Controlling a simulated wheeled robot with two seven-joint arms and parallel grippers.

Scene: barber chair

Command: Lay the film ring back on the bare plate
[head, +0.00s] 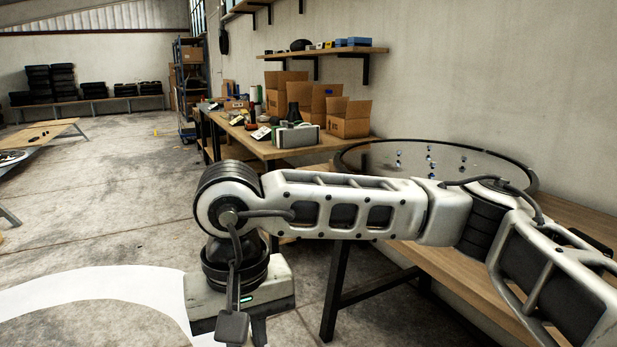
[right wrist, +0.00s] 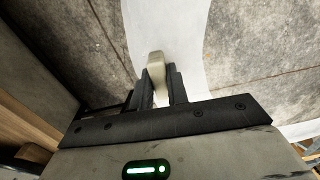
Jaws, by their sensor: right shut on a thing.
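The white film ring (head: 75,296) shows as a broad flat curved band at the lower left of the head view, above the concrete floor, partly cut off by the frame. The right wrist view shows its white band (right wrist: 178,28) running past the fingers. My right gripper (right wrist: 158,88) is shut on a beige tab (right wrist: 155,66) at the band. In the head view my right gripper (head: 243,335) is at the bottom edge, at the ring's right end. A large round dark-rimmed plate (head: 527,176) with several small blue marks is on the right bench, partly hidden by my arm. My left gripper is out of view.
The wooden bench (head: 577,217) runs along the right wall. A farther workbench (head: 262,147) holds cardboard boxes (head: 347,118) and tools. A low wooden table (head: 45,135) stands at the far left. The concrete floor (head: 120,185) between is mostly clear.

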